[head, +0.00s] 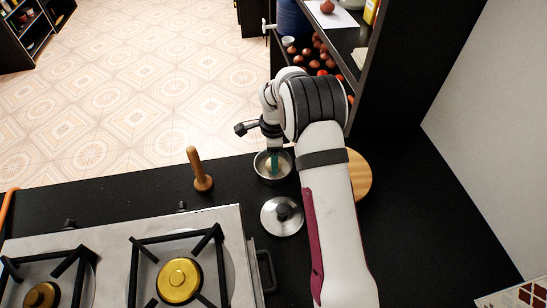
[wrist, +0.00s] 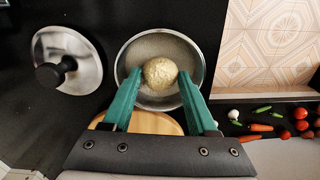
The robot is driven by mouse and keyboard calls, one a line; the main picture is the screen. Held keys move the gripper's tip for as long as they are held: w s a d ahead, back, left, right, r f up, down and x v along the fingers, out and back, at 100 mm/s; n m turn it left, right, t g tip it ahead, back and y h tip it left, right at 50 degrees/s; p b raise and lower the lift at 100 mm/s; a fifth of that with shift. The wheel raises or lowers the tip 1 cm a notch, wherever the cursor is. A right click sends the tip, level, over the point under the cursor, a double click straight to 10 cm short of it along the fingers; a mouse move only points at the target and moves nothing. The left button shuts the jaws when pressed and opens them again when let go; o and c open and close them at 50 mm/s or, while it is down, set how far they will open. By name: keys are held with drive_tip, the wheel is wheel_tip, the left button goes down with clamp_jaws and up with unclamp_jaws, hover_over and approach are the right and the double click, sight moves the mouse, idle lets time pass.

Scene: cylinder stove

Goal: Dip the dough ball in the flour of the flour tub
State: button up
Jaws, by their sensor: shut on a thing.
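The pale, round dough ball (wrist: 160,73) sits between the green fingers of my gripper (wrist: 159,76) in the wrist view. The fingers are shut on it. The flour tub (wrist: 196,52) is a round metal bowl with pale flour (wrist: 150,47) inside. The ball is over the tub's opening, within its rim as seen from above; whether it touches the flour I cannot tell. In the head view my gripper (head: 274,163) points down into the tub (head: 263,178), and the ball is not clearly distinguishable there.
A metal lid with a black knob (head: 282,216) lies in front of the tub. A wooden pestle (head: 200,170) stands to the left, and a round wooden board (head: 360,175) is partly behind my arm. The stove (head: 180,260) fills the front left. A shelf (head: 345,50) rises behind.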

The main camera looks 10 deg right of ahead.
drive_tip(key=shift+f, duration=0.3)
idle(0.9)
drive_tip(key=shift+r, duration=3.6)
